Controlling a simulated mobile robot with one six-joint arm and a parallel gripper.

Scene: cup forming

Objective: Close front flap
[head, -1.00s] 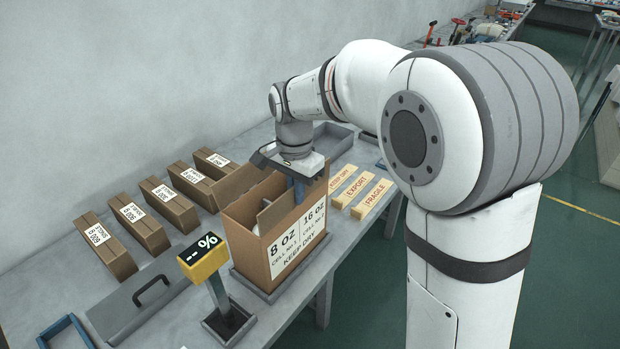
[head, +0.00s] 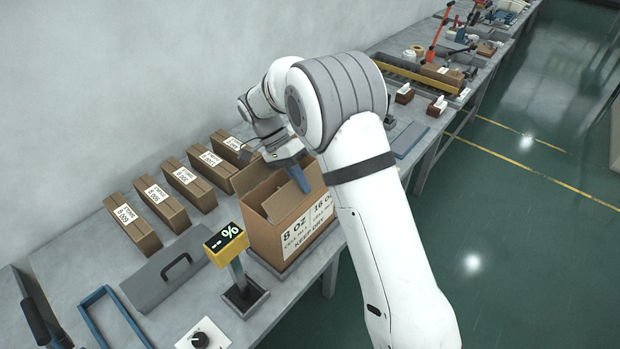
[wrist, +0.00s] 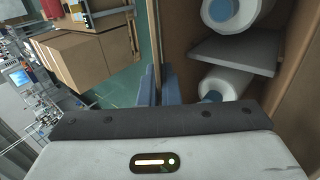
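The open carton (head: 277,240) stands on the bench, with a white label reading 8 OZ and 16 OZ on its front. A cardboard flap (head: 249,176) stands up at its left end. My gripper (head: 302,185) is at the carton's right end, with a blue finger pointing down at the rim. In the wrist view, my two blue fingers (wrist: 160,88) are close together at a cardboard wall edge (wrist: 158,35). I cannot tell whether they grip it. Inside the carton, white rolls (wrist: 228,88) with blue ends lie on both sides of a grey divider (wrist: 235,50).
Several labelled brown boxes (head: 170,208) stand in a row behind the carton. A yellow percent display (head: 226,244) on a post stands close to its front left. A grey lid with a handle (head: 170,275) and a blue frame (head: 112,312) lie left. Open floor (head: 500,230) is at right.

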